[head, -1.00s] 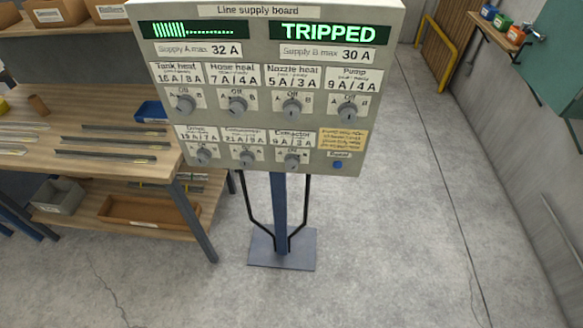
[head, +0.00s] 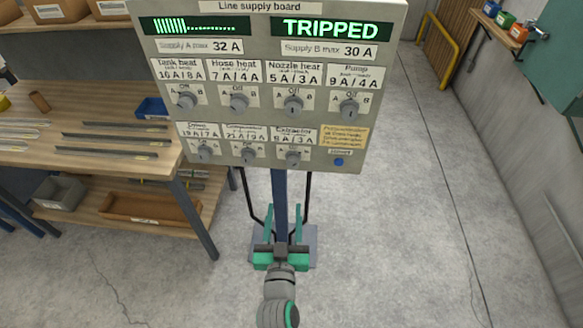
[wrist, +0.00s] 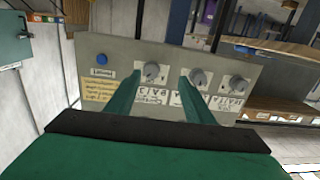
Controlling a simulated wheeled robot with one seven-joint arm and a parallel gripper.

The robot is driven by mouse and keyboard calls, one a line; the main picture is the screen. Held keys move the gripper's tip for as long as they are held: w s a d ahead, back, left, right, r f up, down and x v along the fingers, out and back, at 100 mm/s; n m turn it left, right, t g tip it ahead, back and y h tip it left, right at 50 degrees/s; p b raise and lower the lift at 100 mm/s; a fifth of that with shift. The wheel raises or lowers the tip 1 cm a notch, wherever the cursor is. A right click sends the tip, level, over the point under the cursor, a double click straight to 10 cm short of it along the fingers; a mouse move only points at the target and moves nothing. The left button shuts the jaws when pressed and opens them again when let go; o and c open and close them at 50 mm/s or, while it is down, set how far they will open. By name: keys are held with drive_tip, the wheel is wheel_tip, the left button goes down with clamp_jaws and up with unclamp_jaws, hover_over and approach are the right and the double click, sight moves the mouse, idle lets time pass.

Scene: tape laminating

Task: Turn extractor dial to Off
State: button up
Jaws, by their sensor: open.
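The extractor dial (head: 293,159) is the grey round knob at the right end of the lower row on the line supply board (head: 230,122). Its pointer setting is too small to read. My gripper (head: 284,212) is open and empty, with green fingers, in front of the post and lower in the picture than the dial. In the wrist view the board is turned over, and the extractor dial (wrist: 152,73) shows between and beyond the two fingertips (wrist: 160,76), apart from them. The board's right display (head: 331,31) reads TRIPPED.
The other lower dials (head: 249,156) sit close to the left of the extractor dial. A blue button (head: 338,162) is to its right. A wooden workbench (head: 110,165) with metal strips stands at left. The floor at right is clear.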

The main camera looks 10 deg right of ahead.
sight(293, 166)
drive_tip(key=shift+m+h, duration=0.4)
drive_tip(key=shift+h, duration=0.1)
drive_tip(key=r+x, duration=0.1)
drive_tip(key=x, duration=0.3)
drive_tip(key=r+x, duration=0.1)
drive_tip(key=x, duration=0.4)
drive_tip(key=r+x, duration=0.1)
drive_tip(key=x, duration=0.3)
drive_tip(key=shift+w+d, duration=0.25)
drive_tip(key=shift+d, duration=0.25)
drive_tip(key=shift+c, duration=0.2)
drive_tip(key=c, duration=1)
